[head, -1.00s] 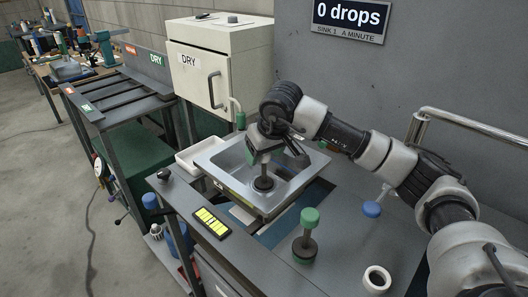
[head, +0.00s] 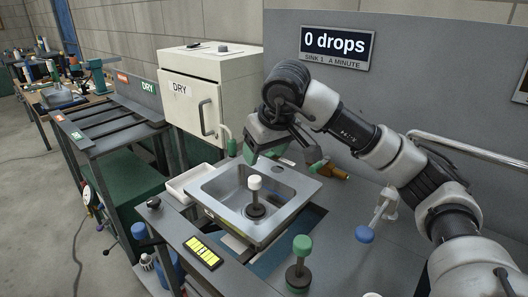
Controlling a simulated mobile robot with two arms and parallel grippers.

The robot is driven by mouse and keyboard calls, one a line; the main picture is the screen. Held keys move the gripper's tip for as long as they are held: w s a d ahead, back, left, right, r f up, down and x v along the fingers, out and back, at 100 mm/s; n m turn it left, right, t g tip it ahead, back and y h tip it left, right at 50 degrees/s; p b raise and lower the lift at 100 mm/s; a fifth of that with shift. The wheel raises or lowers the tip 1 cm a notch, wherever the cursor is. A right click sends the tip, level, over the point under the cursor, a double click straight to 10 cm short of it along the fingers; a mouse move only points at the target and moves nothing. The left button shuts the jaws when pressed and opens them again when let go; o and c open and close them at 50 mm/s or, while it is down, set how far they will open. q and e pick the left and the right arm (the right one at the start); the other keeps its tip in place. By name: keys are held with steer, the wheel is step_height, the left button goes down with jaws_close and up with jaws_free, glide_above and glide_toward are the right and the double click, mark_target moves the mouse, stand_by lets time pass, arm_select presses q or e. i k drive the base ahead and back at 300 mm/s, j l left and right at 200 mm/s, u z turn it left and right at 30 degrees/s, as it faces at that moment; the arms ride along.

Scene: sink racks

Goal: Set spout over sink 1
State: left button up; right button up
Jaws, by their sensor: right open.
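The metal sink basin (head: 214,190) is set in the grey counter. A dark stopper with a white knob (head: 255,182) stands upright in it. My right gripper (head: 285,158) is open and empty, above the back of the basin and clear of the stopper. A brass, tapered fitting (head: 336,172) lies or points out behind the basin's right corner, partly beside the gripper. I cannot tell for sure whether it is the spout. The wall sign (head: 337,42) reads 0 drops, sink 1 a minute. My left gripper is not in view.
A green-knobbed post (head: 301,246) stands on the counter in front of the basin. A blue-ended handle (head: 365,234) is to its right. A metal rail (head: 470,150) runs along the right. The DRY cabinet (head: 210,90) and a white tray (head: 180,184) are at left.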

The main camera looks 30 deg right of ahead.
mark_target(520, 166)
steer(key=k+j, duration=0.5)
steer(key=k, duration=0.15)
steer(key=k+j, duration=0.55)
steer(key=k, duration=0.15)
